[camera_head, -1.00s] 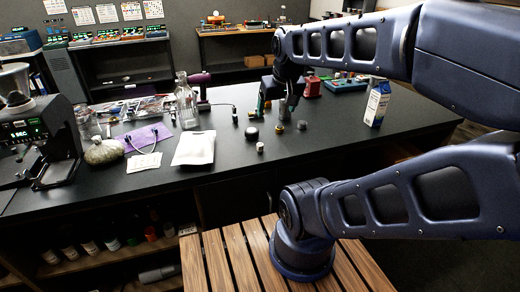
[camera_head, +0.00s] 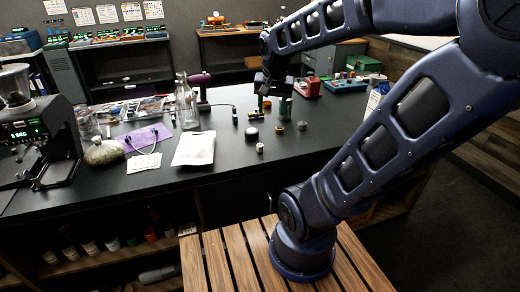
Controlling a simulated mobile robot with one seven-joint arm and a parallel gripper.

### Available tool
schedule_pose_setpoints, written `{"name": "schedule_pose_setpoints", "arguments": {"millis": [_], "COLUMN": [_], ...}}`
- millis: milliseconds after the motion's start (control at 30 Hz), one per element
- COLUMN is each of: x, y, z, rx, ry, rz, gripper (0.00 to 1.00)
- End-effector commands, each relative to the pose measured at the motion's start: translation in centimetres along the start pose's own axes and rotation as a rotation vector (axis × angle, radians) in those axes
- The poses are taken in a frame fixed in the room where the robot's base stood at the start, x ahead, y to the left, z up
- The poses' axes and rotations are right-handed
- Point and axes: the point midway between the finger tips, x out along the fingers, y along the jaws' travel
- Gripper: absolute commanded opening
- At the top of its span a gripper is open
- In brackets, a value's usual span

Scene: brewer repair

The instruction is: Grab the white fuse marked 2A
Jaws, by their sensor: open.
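No marking 2A is readable in the head view, so I cannot tell which thing is the white fuse. A small pale-topped cylinder (camera_head: 260,148) stands near the front of the dark counter (camera_head: 225,185); what it is stays unclear. My gripper (camera_head: 273,109) is open, pointing down over the back part of the counter. It is farther back than the pale cylinder and a little to its right. I see nothing between the fingers, but the fingertips are small and dark, and may hide small things behind them.
A dark dome (camera_head: 252,134), a brass-coloured piece (camera_head: 279,128) and a grey cylinder (camera_head: 302,126) stand in front of my gripper. A white pouch (camera_head: 194,149) and a glass bottle (camera_head: 186,105) are to the left. Red (camera_head: 308,87) and blue (camera_head: 345,85) boxes stand behind right.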

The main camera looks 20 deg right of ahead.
Motion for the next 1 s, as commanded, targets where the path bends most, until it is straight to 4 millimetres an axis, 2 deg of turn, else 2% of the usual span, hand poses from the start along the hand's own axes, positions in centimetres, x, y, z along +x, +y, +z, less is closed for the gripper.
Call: {"name": "schedule_pose_setpoints", "arguments": {"millis": [467, 800, 1000], "x": [7.5, 13.8, 16.8], "y": [-3.7, -6.6, -7.9], "z": [-5.1, -7.5, -8.3], "rx": [0.589, 0.983, 1.157], "ry": [-0.054, 0.054, 0.148], "rz": [0.227, 0.404, 0.470], "gripper": [0.52, 0.52, 0.52]}}
